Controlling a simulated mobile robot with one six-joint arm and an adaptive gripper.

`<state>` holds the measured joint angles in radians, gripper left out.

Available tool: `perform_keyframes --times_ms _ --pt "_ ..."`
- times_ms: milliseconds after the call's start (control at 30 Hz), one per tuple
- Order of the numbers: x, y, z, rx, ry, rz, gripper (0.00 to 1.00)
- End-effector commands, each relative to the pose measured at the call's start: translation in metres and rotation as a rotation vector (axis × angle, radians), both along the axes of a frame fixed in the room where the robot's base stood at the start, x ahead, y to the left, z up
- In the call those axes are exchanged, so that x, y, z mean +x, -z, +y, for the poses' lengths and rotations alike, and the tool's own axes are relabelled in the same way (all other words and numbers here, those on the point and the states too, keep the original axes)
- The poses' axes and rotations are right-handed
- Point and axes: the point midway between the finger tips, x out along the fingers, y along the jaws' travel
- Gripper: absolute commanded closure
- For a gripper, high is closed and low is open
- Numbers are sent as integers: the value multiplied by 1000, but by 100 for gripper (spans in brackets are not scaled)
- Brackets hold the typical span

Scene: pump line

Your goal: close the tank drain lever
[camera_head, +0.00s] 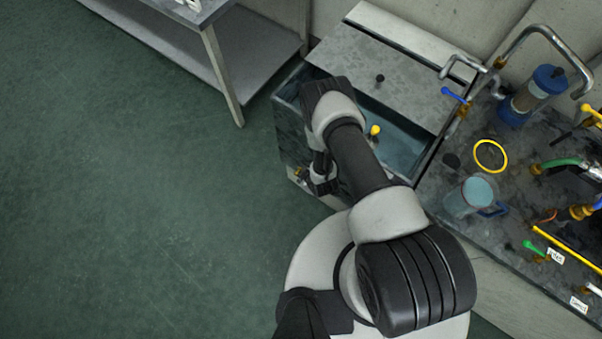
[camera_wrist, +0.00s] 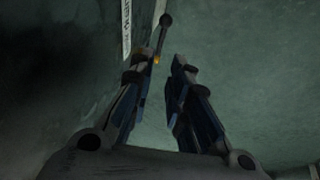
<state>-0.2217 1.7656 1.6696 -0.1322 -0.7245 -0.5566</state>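The drain lever (camera_wrist: 163,38) shows in the wrist view as a thin dark rod with a round black knob at its upper end and a bit of brass at its lower end. It stands beside a dark tank wall with a white label strip. My gripper (camera_wrist: 164,62) is open, with a clear gap between its fingers. The lever's brass end shows close to the left fingertip; I cannot tell whether they touch. In the head view the tank (camera_head: 290,130) is partly covered by my arm. A small brass fitting (camera_head: 299,173) shows at its lower left side.
A grey lid (camera_head: 355,60) covers part of the tank, and bluish water shows beside it. The bench at the right holds a blue-capped filter (camera_head: 540,90), a jug (camera_head: 470,197), a yellow ring (camera_head: 490,142) and several valves. A metal table (camera_head: 190,45) stands upper left. The green floor at the left is clear.

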Motion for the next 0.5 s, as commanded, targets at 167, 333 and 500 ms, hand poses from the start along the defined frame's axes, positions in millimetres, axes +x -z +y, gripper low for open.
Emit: perform_keyframes --times_ms 167,333,500 --pt "16 41 8 0 -2 -2 83" --pt "28 70 13 0 -1 -1 83" --pt "36 87 17 0 -1 -1 83"
